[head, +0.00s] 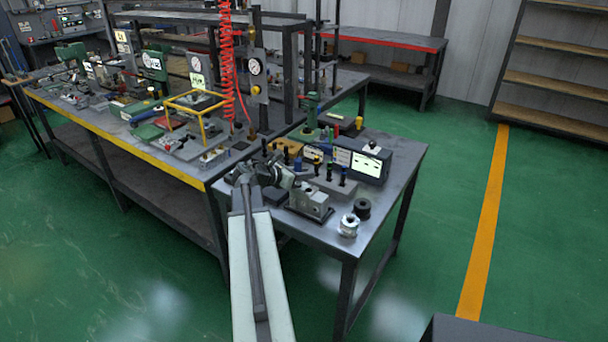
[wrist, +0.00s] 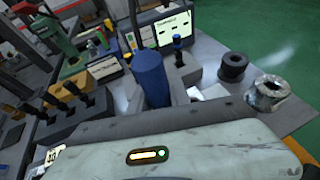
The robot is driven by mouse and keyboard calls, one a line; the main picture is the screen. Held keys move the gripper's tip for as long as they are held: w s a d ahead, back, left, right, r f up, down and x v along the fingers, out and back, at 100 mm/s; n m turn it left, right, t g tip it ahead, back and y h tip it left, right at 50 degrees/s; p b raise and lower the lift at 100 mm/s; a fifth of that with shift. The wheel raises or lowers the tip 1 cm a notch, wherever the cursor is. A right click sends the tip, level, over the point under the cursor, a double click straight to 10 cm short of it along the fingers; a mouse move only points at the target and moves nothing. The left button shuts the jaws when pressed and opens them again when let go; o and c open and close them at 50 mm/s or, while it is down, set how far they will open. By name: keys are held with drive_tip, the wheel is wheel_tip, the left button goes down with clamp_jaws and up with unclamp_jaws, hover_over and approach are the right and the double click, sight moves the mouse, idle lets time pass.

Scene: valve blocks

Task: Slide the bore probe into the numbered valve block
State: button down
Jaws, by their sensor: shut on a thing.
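My gripper (head: 286,178) is at the front left of the small steel table. Its pale body with a lit status bar fills the bottom of the wrist view. The bore probe appears to be the blue-handled piece (wrist: 150,78) with a thin dark rod, standing up just beyond my gripper body. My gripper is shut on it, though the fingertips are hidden. A grey metal valve block (head: 312,199) sits on the table just right of and in front of my gripper, apart from the probe as far as I can tell. I cannot read its number.
A black ring (head: 362,208) and a silver collar (head: 349,226) stand near the table's right front edge. Bare tabletop (head: 395,190) lies at the right.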

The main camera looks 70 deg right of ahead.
drive_tip(key=c, duration=1.2)
unclamp_jaws()
drive_tip(key=shift+w+a+r+p, duration=0.15)
drive_tip(key=shift+a+r+p, duration=0.1)
drive_tip(key=shift+r+p, duration=0.3)
drive_tip(key=shift+w+a+r+p, duration=0.1)
drive_tip(key=shift+a+r+p, duration=0.1)
drive_tip(key=shift+r+p, duration=0.35)
drive_tip(key=p+v, duration=0.3)
drive_tip(key=v, duration=0.7)
drive_tip(key=shift+a+f+p, duration=0.2)
drive_tip(key=shift+a+p, duration=0.2)
drive_tip(key=shift+a, duration=0.05)
drive_tip(key=shift+w, duration=0.15)
